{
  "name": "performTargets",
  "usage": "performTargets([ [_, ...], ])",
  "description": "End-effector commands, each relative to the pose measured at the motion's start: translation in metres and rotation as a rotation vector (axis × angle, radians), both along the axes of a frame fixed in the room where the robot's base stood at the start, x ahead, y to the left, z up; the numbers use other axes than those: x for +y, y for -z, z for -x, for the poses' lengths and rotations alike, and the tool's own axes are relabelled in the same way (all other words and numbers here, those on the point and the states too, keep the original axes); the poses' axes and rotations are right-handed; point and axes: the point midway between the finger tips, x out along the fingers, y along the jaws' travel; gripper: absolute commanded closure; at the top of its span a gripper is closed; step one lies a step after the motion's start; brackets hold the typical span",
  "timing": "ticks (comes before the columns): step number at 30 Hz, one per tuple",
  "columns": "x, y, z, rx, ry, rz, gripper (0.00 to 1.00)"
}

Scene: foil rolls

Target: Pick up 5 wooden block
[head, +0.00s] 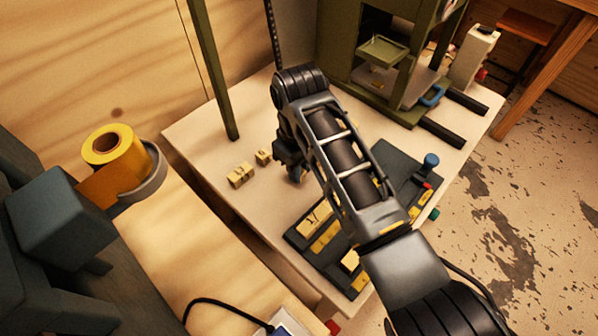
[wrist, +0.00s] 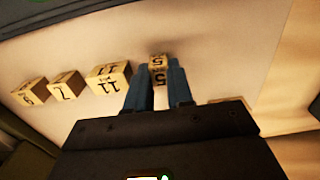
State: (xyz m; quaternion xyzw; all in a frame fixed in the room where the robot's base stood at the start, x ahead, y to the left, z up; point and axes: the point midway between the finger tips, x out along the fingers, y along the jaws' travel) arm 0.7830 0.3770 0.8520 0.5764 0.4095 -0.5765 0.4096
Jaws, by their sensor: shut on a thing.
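A small wooden block marked 5 (wrist: 158,72) sits between the fingertips in the wrist view. My gripper (wrist: 160,90) is shut on it, one dark finger on each side. It is near the pale table surface; I cannot tell whether it touches it. In the head view my gripper (head: 293,168) points down over the table, and my arm hides the block in it. Three other wooden blocks stand in a row left of the gripper in the wrist view: one marked 11 (wrist: 108,77), one marked 7 (wrist: 66,86) and one with an unclear number (wrist: 30,92).
In the head view, wooden blocks (head: 240,175) lie left of my gripper. A dark tray (head: 400,165) with yellow pieces lies to the right, partly behind my arm. A green press frame (head: 345,50) stands at the back. A yellow foil roll (head: 120,158) is at the left.

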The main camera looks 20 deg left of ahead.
Motion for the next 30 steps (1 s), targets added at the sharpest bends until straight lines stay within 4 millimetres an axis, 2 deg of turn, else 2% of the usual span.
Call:
performTargets([
  [1,0.0,0.0,0.0,0.0,0.0,0.0,0.93],
  [3,0.0,0.0,0.0,0.0,0.0,0.0,1.0],
  [16,0.0,-0.004,0.0,-0.001,0.0,-0.001,1.0],
  [20,0.001,-0.015,-0.001,-0.002,0.0,-0.003,1.0],
  [25,0.001,-0.043,-0.001,-0.003,-0.001,-0.003,1.0],
  [30,-0.039,-0.062,0.002,-0.002,0.004,-0.003,1.0],
])
